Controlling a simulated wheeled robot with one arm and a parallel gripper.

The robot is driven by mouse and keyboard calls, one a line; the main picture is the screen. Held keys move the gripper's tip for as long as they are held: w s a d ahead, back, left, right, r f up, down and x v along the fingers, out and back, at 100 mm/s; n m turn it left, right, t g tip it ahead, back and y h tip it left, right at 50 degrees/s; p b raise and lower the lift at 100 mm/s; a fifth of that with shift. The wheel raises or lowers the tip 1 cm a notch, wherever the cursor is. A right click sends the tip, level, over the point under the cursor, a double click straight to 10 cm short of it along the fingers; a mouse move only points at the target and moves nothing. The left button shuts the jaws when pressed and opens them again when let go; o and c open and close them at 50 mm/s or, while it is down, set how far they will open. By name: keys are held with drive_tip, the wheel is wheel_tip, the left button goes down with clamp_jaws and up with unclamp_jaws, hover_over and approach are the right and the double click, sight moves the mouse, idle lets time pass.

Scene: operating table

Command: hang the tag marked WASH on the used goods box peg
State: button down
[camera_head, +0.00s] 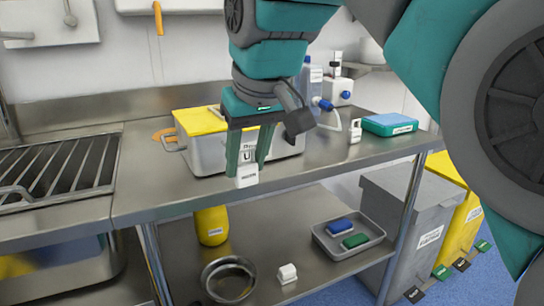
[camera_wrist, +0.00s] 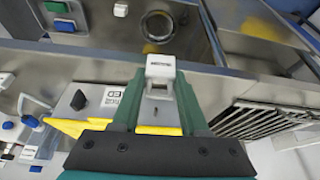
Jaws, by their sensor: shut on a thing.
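Behind the gripper stands a silver box (camera_head: 204,158) with a yellow lid (camera_head: 198,121). Its front label (camera_head: 247,156) is partly hidden by the fingers; the end "ED" shows in the wrist view. A dark peg (camera_wrist: 78,99) sticks out beside that label in the wrist view. The tag is apart from the peg.
Another white tag (camera_head: 287,273) lies on the lower shelf near a round metal bowl (camera_head: 229,280), a yellow bottle (camera_head: 211,226) and a grey tray (camera_head: 348,237). A white tagged item (camera_head: 355,131) and a teal box (camera_head: 390,124) stand on the counter (camera_head: 330,158) at right.

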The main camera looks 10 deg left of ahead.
drive_tip(key=shift+w+a+f+p, duration=0.1)
drive_tip(key=shift+w+a+p, duration=0.1)
drive_tip(key=shift+w+a, duration=0.75)
drive_tip(key=shift+w+a+f+p, duration=0.2)
drive_tip(key=shift+w+a, duration=0.45)
drive_tip(key=shift+w, duration=0.6)
drive_tip(key=shift+w+a+f+p, duration=0.1)
drive_tip(key=shift+w+a+p, duration=0.15)
drive_tip(key=shift+w+a, duration=0.7)
drive_tip(key=shift+w+a+f, duration=0.15)
drive_tip(key=shift+w+f, duration=0.25)
drive_tip(key=shift+w, duration=0.25)
drive_tip(key=shift+c, duration=1.8)
unclamp_jaws()
